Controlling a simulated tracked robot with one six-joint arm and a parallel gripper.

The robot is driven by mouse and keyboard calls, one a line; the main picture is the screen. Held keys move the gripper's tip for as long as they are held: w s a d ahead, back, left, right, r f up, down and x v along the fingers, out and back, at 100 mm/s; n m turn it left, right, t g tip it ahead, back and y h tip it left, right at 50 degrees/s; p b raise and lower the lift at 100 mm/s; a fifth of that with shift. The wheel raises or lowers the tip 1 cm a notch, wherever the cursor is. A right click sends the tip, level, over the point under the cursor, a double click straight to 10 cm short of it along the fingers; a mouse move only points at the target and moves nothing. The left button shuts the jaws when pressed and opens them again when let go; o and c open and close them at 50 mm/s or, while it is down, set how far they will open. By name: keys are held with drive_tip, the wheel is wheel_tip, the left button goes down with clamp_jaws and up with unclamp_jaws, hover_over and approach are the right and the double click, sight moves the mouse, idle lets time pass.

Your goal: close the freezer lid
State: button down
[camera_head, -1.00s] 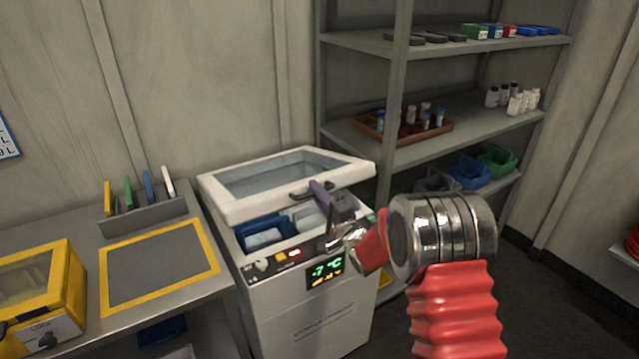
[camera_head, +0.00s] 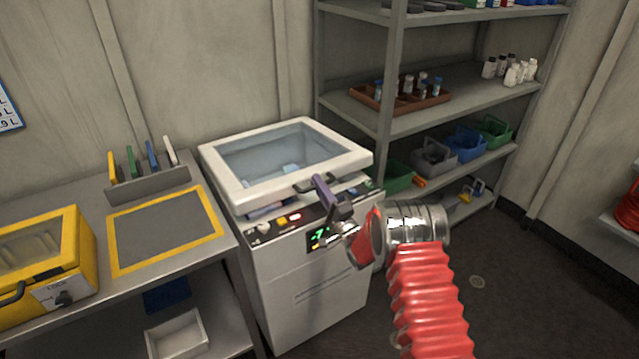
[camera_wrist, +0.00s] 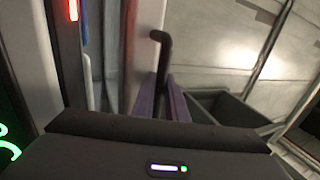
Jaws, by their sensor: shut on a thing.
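The white freezer (camera_head: 285,290) stands in the middle of the head view. Its glass-topped white lid (camera_head: 250,195) is tilted low over it, with a gap at the front showing some of the contents. A dark handle (camera_head: 303,189) is on the lid's front edge. My gripper (camera_head: 322,187), with purple fingers, is shut on this handle. In the wrist view the dark hooked handle (camera_wrist: 162,55) rises between the purple fingers (camera_wrist: 165,100). Part of the handle is hidden by the fingers.
A bench with a yellow-framed mat (camera_head: 165,232) and a yellow box (camera_head: 45,255) is close on the left. A grey shelf unit (camera_head: 440,105) with bottles and bins stands behind on the right. The floor (camera_head: 520,300) at right is clear.

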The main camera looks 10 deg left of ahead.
drive_tip(key=shift+s+a+f, duration=0.1)
drive_tip(key=shift+s+a, duration=0.15)
drive_tip(key=shift+a, duration=0.1)
drive_tip(key=c, duration=1.8)
unclamp_jaws()
drive_tip(key=shift+d, duration=0.2)
drive_tip(key=shift+o, duration=0.2)
drive_tip(key=shift+w, duration=0.1)
drive_tip(key=shift+d+r, duration=0.1)
drive_tip(key=shift+r, duration=0.1)
drive_tip(key=shift+d+f, duration=0.1)
drive_tip(key=shift+d, duration=0.05)
drive_tip(key=v, duration=1.3)
drive_tip(key=shift+s+f, duration=0.3)
drive_tip(key=shift+s, duration=0.05)
drive_tip(key=shift+c, duration=0.5)
